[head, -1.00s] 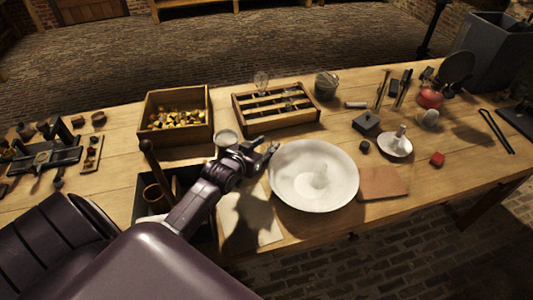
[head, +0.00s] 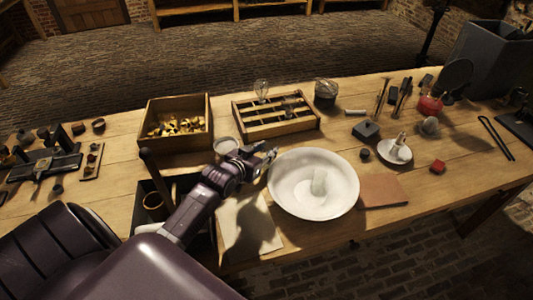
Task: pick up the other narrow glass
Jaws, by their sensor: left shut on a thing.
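My left gripper (head: 268,155) is at the left rim of the white basin (head: 283,195), in front of the slatted rack. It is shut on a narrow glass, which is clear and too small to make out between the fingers. One clear glass (head: 261,86) stands up at the back of the wooden rack (head: 240,117). Another glass-like shape (head: 290,105) is at the rack's right part. A pale, upright-looking form (head: 319,182) shows inside the basin; I cannot tell what it is. My right gripper is out of view.
A wooden box (head: 176,99) of yellowish pieces stands behind my arm. A dark open box (head: 141,207) lies beneath it. A small jar (head: 225,146) is close behind the wrist. A brown tile (head: 384,191) and a white dish (head: 395,152) lie right of the basin.

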